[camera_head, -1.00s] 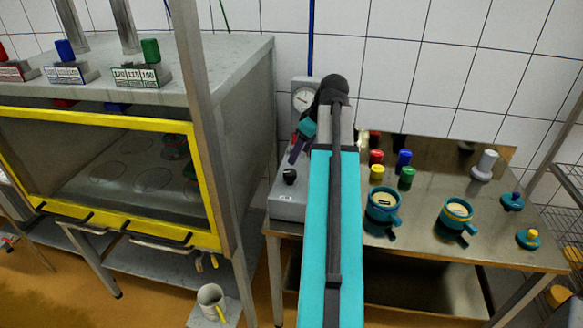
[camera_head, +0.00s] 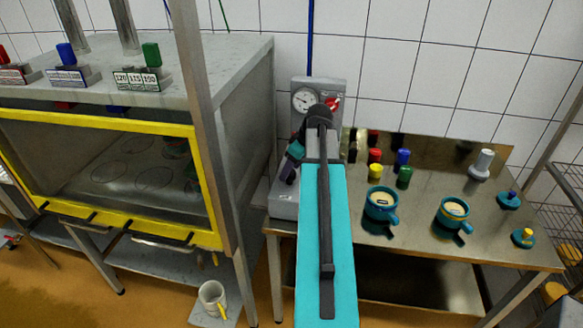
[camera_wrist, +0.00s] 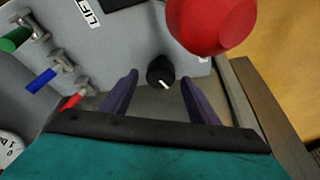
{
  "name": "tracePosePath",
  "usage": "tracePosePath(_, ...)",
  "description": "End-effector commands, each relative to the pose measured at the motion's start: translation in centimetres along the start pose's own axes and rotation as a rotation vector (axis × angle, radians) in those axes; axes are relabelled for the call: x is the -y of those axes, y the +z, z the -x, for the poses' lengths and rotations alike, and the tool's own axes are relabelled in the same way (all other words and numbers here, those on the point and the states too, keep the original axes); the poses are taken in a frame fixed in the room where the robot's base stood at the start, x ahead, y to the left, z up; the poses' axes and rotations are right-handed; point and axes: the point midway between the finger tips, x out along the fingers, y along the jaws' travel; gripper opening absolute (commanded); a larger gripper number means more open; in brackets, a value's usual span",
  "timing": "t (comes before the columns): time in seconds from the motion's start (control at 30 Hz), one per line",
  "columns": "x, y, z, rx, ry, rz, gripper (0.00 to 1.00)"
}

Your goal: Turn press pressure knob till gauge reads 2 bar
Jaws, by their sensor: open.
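The black pressure knob (camera_wrist: 161,72) sits on the grey press unit (camera_wrist: 120,45) in the wrist view, its white mark pointing to the lower right. My gripper (camera_wrist: 159,78) is open, with one dark finger on each side of the knob and visible gaps between. In the head view my gripper (camera_head: 288,172) is in front of the press unit (camera_head: 284,205) and hides the knob. The round white gauge (camera_head: 305,99) is on the upright panel; its reading is too small to tell. A gauge edge (camera_wrist: 9,150) also shows in the wrist view, needle out of view.
A red ball-shaped part (camera_wrist: 212,25) is close to my right finger. Green, blue and red valve levers (camera_wrist: 40,80) are at the left. A red handle (camera_head: 333,104) is beside the gauge. A steel table (camera_head: 420,185) with moulds stands right, a yellow-framed cabinet (camera_head: 110,125) left.

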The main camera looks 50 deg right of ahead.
Motion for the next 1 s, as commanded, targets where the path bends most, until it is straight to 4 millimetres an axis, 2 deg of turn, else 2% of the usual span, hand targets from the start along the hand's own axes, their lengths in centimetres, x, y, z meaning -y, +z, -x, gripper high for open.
tracePosePath(0.47, 0.1, 0.0, -0.7, 0.0, -0.001, 0.001, 0.55)
tracePosePath(0.7, 0.1, 0.0, -0.7, 0.0, -0.001, 0.001, 0.14)
tracePosePath(0.73, -1.0, -0.1, -0.7, 0.001, -0.001, 0.001, 0.14)
tracePosePath(0.8, -0.3, 0.0, -0.7, 0.001, 0.001, 0.001, 0.14)
tracePosePath(1.0, 0.0, -0.1, -0.7, -0.001, 0.01, -0.014, 0.14)
